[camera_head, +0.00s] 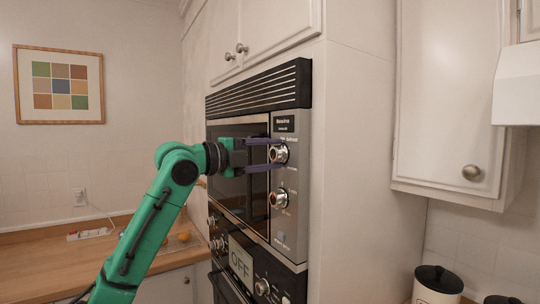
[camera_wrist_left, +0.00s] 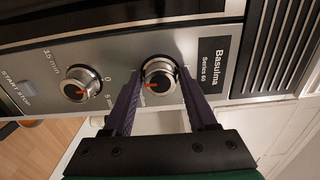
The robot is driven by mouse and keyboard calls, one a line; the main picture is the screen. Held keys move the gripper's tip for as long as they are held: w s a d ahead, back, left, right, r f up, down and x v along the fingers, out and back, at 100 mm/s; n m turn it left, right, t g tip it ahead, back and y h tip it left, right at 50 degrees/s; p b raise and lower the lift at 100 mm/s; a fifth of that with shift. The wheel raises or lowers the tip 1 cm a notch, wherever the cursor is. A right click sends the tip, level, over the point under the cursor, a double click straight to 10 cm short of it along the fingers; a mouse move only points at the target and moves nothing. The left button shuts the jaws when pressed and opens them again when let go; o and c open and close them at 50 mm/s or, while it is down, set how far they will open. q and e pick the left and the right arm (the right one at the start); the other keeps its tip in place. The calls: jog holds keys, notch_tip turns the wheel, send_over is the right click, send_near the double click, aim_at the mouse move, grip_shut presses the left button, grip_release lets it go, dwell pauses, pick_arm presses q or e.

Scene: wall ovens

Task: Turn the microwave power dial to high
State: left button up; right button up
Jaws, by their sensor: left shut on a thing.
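The built-in microwave (camera_head: 290,130) has a dark door and a silver control panel on its right side. The power dial, the upper round silver knob (camera_head: 279,154), also shows in the left wrist view (camera_wrist_left: 158,73) with a red pointer. The small labels around it are mostly unreadable or hidden. My left gripper (camera_head: 271,155) reaches in from the left, its two purple fingers above and below this dial and shut on it. In the left wrist view the fingers flank the dial on both sides. My right gripper is not in view.
The lower timer dial (camera_head: 279,198) sits just below, with a start/stop button (camera_wrist_left: 22,90) beyond it. An oven display reading OFF (camera_head: 241,262) is underneath. White cabinets (camera_head: 265,35) are above. A wooden counter (camera_head: 60,265) lies left and a lidded canister (camera_head: 437,285) right.

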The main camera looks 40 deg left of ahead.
pick_arm(q)
jog(key=o, duration=1.4)
jog(key=shift+c, duration=0.2)
jog(key=b+v, duration=0.2)
jog(key=f+b+v, duration=0.1)
jog(key=b+v, duration=0.1)
jog(key=shift+s+a, duration=0.15)
jog(key=shift+s, duration=0.2)
jog(key=b, duration=0.3)
send_near(272, 158)
jog(key=v, duration=0.3)
jog(key=r+v, duration=0.1)
jog(key=v, duration=0.1)
jog(key=shift+s, duration=0.15)
